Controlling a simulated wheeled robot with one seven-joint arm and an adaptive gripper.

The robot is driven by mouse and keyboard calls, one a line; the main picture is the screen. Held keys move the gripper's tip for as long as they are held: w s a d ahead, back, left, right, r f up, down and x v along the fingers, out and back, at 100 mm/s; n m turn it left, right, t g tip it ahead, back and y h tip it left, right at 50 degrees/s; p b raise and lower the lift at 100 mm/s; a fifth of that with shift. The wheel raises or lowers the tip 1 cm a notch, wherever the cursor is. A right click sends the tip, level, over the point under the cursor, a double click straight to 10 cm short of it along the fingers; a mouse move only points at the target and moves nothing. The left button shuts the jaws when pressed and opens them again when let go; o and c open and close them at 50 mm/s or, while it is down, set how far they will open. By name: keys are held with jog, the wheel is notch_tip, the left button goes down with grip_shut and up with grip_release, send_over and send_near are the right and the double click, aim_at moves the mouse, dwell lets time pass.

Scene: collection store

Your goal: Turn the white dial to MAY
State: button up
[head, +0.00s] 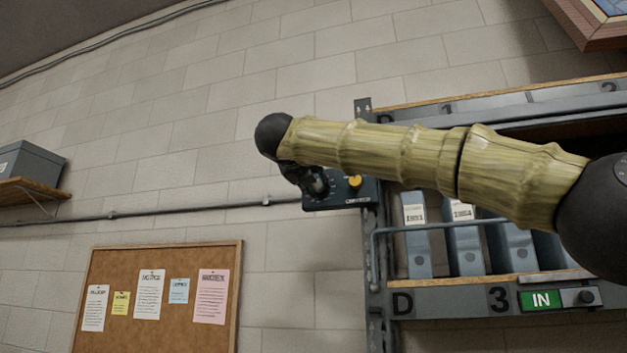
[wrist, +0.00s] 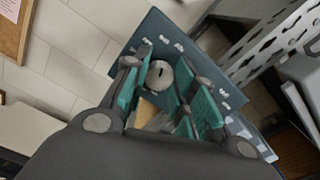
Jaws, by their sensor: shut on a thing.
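The white dial (wrist: 160,74) is a round pale knob with a short dark mark, on a dark blue-grey panel (wrist: 207,60). White labels stand around it, too small and tilted to read surely, so I cannot tell which month the dial points at. My gripper (wrist: 161,84) has its teal-padded fingers shut on the dial, one on each side. In the head view my gripper (head: 318,187) is at the left part of the panel (head: 345,202) and hides the dial. A yellow knob (head: 355,181) sits on the panel to the right of my gripper.
Behind and right of the panel is a grey metal rack (head: 445,302) with blue-grey binders (head: 464,250) and a green IN sign (head: 541,300). A cork board (head: 252,258) with papers hangs at lower left. A thin pipe (head: 150,212) runs along the wall.

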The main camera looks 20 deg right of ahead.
jog(key=shift+n, duration=0.5)
jog(key=o, duration=0.8)
jog(key=shift+d, duration=0.1)
jog(key=shift+o, duration=1.1)
jog(key=shift+w+d+f, duration=0.15)
jog(key=shift+w, duration=0.05)
jog(key=shift+s, duration=0.1)
jog(key=v, duration=1.2)
